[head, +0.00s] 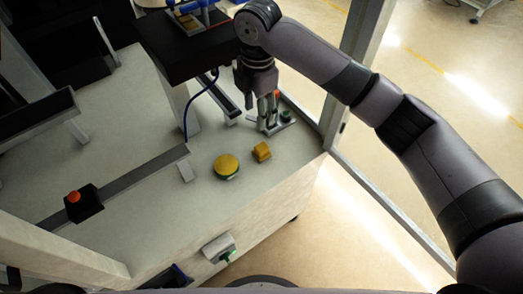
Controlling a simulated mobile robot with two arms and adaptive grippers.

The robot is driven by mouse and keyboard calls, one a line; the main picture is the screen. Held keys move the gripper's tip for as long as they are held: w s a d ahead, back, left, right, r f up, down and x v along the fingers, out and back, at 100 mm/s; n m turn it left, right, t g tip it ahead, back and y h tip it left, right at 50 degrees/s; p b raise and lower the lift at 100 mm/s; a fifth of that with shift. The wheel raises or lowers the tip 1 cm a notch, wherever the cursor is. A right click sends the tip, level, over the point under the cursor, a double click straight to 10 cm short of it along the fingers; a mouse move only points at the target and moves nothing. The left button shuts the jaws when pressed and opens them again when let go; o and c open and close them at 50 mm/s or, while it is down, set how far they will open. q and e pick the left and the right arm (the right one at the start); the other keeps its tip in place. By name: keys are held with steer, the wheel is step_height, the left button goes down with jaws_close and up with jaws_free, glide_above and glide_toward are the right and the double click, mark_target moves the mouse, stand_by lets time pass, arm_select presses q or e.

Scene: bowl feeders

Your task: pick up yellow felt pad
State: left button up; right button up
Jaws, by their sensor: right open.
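My right gripper (267,122) hangs fingers down, above and to the right of the pad in the picture. It is open, apart from the pad, and nothing shows between its fingers. My left gripper is not in view.
A small yellow-brown block (262,152) lies right of the pad. A grey plate with a green knob (286,115) is by my right gripper. A rail with a red button box (83,204) crosses the left. The worktop below the pad is clear.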

glide_toward(262, 147)
steer(key=f, duration=0.3)
steer(key=a+f, duration=0.1)
steer(key=f, duration=0.1)
steer(key=shift+p, duration=0.4)
steer(key=shift+w+d+f+p, duration=0.1)
steer(key=shift+d+f+p, duration=0.1)
steer(key=shift+f, duration=1.15)
steer(key=shift+d+f+p, duration=0.15)
steer(key=shift+f+p, duration=0.05)
steer(key=shift+f, duration=1.15)
steer(key=shift+c, duration=0.4)
jaws_close()
